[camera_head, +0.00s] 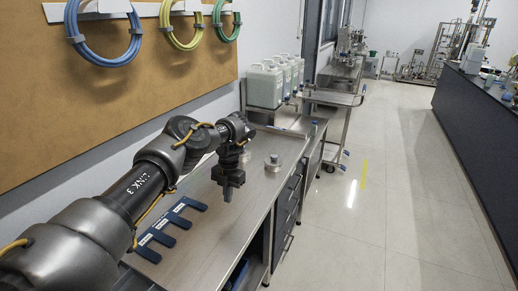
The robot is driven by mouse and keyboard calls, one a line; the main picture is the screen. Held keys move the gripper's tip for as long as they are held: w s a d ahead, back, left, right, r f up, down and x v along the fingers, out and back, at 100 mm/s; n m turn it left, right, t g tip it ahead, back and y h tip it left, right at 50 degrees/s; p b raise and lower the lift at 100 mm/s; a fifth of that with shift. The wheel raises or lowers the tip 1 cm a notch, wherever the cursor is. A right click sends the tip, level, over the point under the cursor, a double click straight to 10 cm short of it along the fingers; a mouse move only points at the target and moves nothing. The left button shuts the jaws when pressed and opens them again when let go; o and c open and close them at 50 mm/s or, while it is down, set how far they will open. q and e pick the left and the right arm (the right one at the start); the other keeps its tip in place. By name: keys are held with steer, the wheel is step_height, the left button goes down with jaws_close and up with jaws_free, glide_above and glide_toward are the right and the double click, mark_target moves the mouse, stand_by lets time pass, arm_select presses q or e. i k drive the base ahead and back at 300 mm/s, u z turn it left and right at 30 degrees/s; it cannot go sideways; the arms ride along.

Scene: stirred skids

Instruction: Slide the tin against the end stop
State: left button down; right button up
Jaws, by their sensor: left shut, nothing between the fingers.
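A small round metal tin (273,164) with a knob on top stands upright on the steel bench top (216,238), toward its far end. My left gripper (228,196) is shut and empty and points down over the bench. In the picture it is to the left of the tin and nearer to me, with a gap between them. Whether its fingertips touch the bench top is hard to tell. I cannot clearly make out which part is the end stop. My right gripper is out of view.
Several flat dark blue pieces (164,238) with pale labels lie on the bench at left, near my left arm. White jugs (265,84) stand beyond the bench. Coiled hoses (103,42) hang on the brown board. The floor (345,235) at right is clear.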

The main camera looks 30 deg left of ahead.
mark_target(273, 170)
steer(key=i, duration=1.65)
